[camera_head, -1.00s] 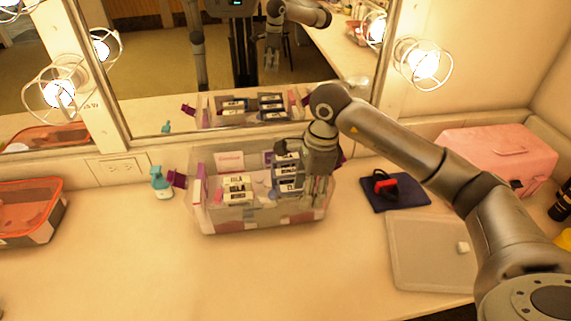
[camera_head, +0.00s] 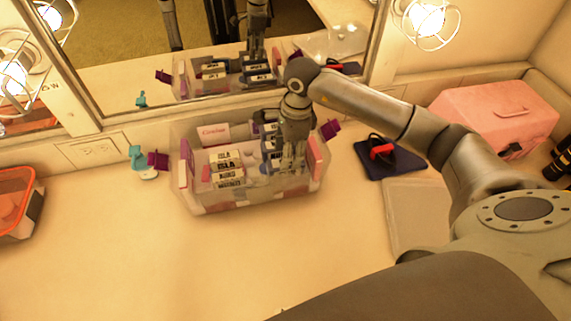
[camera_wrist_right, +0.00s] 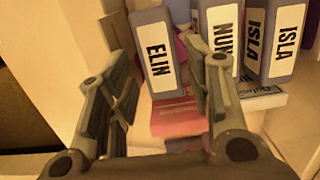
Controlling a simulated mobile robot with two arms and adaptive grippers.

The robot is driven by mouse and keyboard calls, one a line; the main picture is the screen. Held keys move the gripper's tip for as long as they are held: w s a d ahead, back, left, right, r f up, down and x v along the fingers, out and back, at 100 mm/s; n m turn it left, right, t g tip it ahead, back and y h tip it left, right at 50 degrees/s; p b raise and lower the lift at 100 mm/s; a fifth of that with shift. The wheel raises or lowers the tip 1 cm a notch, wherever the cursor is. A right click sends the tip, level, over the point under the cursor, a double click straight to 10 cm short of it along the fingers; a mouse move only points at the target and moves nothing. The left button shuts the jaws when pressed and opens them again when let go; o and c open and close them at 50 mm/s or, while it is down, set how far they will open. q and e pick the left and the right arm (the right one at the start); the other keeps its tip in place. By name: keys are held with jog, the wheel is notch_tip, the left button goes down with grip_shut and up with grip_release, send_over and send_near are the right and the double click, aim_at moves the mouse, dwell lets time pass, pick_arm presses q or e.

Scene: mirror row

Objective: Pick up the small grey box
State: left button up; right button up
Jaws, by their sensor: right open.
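A clear bin (camera_head: 205,208) holds several small grey boxes with white name labels. In the right wrist view, a grey box labelled ELIN (camera_wrist_right: 158,52) stands slightly tilted between my open fingers, with no clear contact visible. Grey boxes labelled NUNO (camera_wrist_right: 222,40), ISLA (camera_wrist_right: 257,40) and ISLA (camera_wrist_right: 290,40) stand to its right. In the head view, my right gripper (camera_head: 287,165) points down into the right part of the bin and hides some of the boxes there. My left gripper is not in view.
A teal bottle (camera_head: 142,163) stands left of the bin, and an orange-rimmed container (camera_head: 30,205) at the left edge. A navy pouch (camera_head: 405,160), clear tray (camera_head: 415,215) and pink case (camera_head: 495,117) are to the right. The mirror (camera_head: 120,85) is close behind. The front counter is clear.

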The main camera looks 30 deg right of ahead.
jog(key=f, duration=0.1)
jog(key=f+p, duration=0.1)
jog(key=f, duration=0.1)
jog(key=shift+a+f, duration=0.2)
jog(key=shift+a, duration=0.1)
jog(key=shift+f, duration=0.3)
jog(key=shift+c, duration=0.7)
jog(key=c, duration=0.7)
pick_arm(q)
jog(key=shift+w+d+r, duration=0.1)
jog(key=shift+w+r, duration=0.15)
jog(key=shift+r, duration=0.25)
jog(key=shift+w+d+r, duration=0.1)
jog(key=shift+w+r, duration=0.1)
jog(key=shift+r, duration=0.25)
pick_arm(e)
jog(key=shift+w, duration=0.1)
